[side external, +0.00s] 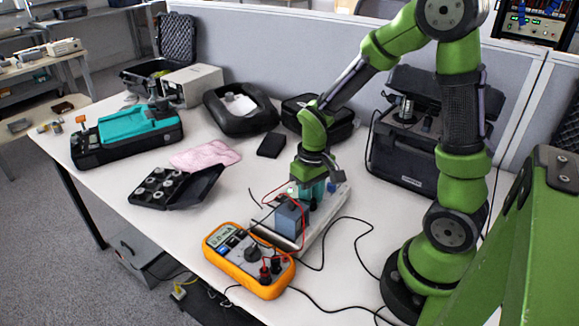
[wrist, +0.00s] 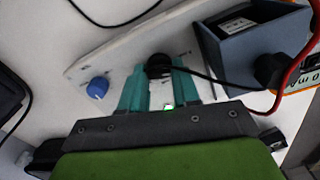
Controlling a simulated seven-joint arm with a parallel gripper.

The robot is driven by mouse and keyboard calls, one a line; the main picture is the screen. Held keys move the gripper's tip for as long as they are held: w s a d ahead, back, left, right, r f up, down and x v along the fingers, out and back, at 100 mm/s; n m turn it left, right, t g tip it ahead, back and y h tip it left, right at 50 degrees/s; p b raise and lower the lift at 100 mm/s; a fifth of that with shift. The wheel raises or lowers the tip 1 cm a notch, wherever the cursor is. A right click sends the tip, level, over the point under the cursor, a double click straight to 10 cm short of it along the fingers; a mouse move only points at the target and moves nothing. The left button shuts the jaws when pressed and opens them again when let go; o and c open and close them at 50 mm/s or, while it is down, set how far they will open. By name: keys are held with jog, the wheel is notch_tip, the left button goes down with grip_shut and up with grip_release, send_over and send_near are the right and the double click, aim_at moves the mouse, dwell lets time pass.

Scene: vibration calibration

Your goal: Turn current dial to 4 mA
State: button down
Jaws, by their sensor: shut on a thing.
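A white board (side external: 325,218) lies on the table and carries a black dial (wrist: 158,66), a blue knob (side external: 331,187) and a blue-grey box (side external: 291,221). The blue knob (wrist: 97,88) and the box (wrist: 250,40) also show in the wrist view. My gripper (side external: 312,196) points down over the board. In the wrist view, the teal fingers of my gripper (wrist: 159,76) are shut on the black dial, one on each side. The dial's scale marks are too small to read. An orange multimeter (side external: 216,246) lies in front of the board; its small display shows mA, with digits hard to read.
Red and black leads run between the board and the multimeter and across the table (side external: 345,290). A black open case (side external: 175,188), a pink cloth (side external: 205,155) and a small black box (side external: 271,145) lie left of my arm. A large dark case (side external: 407,160) stands behind the board.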

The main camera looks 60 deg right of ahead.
jog(key=shift+n, duration=1.6)
jog(key=c, duration=0.8)
grip_release()
notch_tip(320, 180, up, 17)
jog(key=s+a+r+m+t+y, duration=0.2)
jog(key=s+a+m+t, duration=0.2)
jog(key=s+a+t, duration=0.2)
jog(key=shift+a+t, duration=0.6)
jog(key=shift+a, duration=0.25)
